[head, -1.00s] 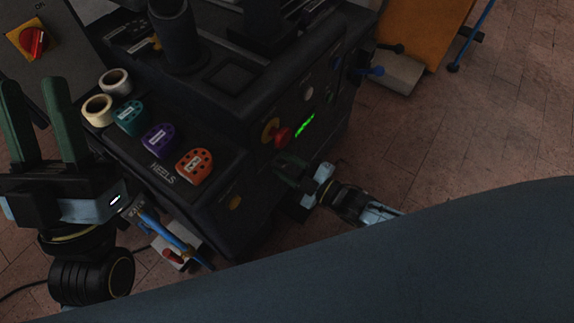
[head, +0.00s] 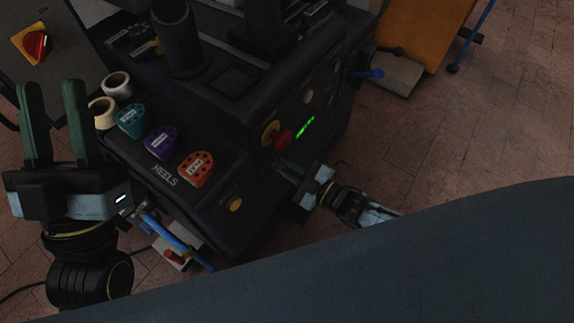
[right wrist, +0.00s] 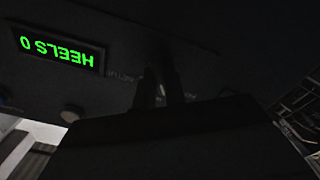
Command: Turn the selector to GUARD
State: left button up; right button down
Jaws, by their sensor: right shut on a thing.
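The dark press (head: 225,215) fills the middle of the head view. My right gripper (head: 282,166) is at its front panel, below the green display (head: 305,127). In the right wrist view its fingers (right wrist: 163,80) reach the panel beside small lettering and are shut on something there. That thing is hidden between the fingers and in dark shadow, so I cannot make out the selector, its pointer or a GUARD mark. My left gripper (head: 52,84) is open and empty, fingers upward, left of the press and away from the panel.
The display reads HEELS 0 (right wrist: 57,45), upside down in the wrist view. A red button (head: 283,139) is just above my right gripper. Orange (head: 196,168), purple (head: 161,142) and teal (head: 129,121) heel blocks lie on the shelf. A red switch (head: 37,45) is at far left.

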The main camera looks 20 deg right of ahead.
jog(key=m, duration=0.2)
jog(key=shift+m+p, duration=0.3)
jog(key=shift+p, duration=0.05)
pick_arm(q)
jog(key=shift+w+d+f+g+y+p, duration=0.15)
jog(key=shift+w+f+g, duration=0.1)
jog(key=shift+w+g, duration=0.25)
jog(key=shift+w+d+f+g+y+p, duration=0.15)
jog(key=shift+w+f+g, duration=0.15)
jog(key=shift+g, duration=0.3)
pick_arm(e)
jog(key=shift+m, duration=1.8)
pick_arm(q)
jog(key=shift+a, duration=0.1)
pick_arm(e)
jog(key=shift+f, duration=0.1)
jog(key=c, duration=1.5)
grip_release()
jog(key=shift+o, duration=0.2)
jog(key=shift+s, duration=0.1)
